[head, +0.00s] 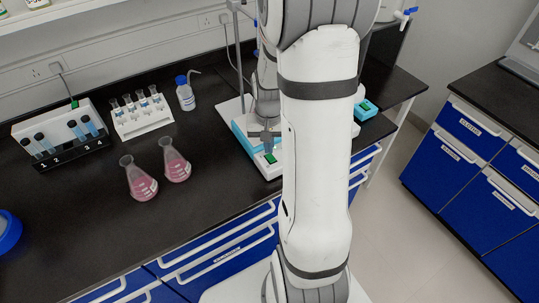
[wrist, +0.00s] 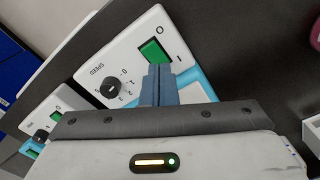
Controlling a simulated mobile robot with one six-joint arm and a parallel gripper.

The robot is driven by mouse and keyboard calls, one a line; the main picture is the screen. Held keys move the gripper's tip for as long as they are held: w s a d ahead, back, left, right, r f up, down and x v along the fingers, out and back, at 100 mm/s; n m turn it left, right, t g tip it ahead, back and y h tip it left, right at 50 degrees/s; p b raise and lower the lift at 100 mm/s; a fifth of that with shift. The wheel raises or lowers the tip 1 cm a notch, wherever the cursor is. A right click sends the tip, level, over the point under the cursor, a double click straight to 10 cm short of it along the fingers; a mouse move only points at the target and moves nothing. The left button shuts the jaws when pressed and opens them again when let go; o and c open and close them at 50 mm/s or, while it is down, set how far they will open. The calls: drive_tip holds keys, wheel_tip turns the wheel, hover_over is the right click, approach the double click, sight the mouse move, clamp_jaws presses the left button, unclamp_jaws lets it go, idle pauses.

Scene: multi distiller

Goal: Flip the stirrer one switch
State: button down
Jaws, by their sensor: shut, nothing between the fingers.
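A white and light-blue stirrer (head: 276,171) stands on the counter, largely hidden behind my arm in the head view. In the wrist view its white panel (wrist: 118,60) carries a black SPEED knob (wrist: 113,88) and a green rocker switch (wrist: 153,50). The switch has O at its far end and I at its near end. My gripper (wrist: 157,68) is shut and empty, its fingertips over the near edge of the switch. I cannot tell whether they touch it. In the head view my gripper (head: 268,147) is just above the switch (head: 270,158).
A second stirrer (head: 366,109) with a green switch stands right of my arm; its panel also shows in the wrist view (wrist: 55,105). Two pink flasks (head: 142,184), a tube rack, a blue-capped bottle (head: 185,95) and a vial box stand left. The front-left counter is mostly clear.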

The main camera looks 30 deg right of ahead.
sight(268, 156)
wheel_tip(268, 156, up, 5)
drive_tip(key=p, duration=0.3)
drive_tip(key=shift+r, duration=0.15)
idle(0.5)
drive_tip(key=s+a+r+n+t, duration=0.3)
drive_tip(key=s+a+r+n, duration=0.2)
drive_tip(key=s+a+r, duration=0.7)
wheel_tip(268, 156, up, 4)
drive_tip(key=shift+s+a+f+n, duration=0.15)
drive_tip(key=shift+s+a+n, duration=0.15)
drive_tip(key=shift+s+a, duration=0.1)
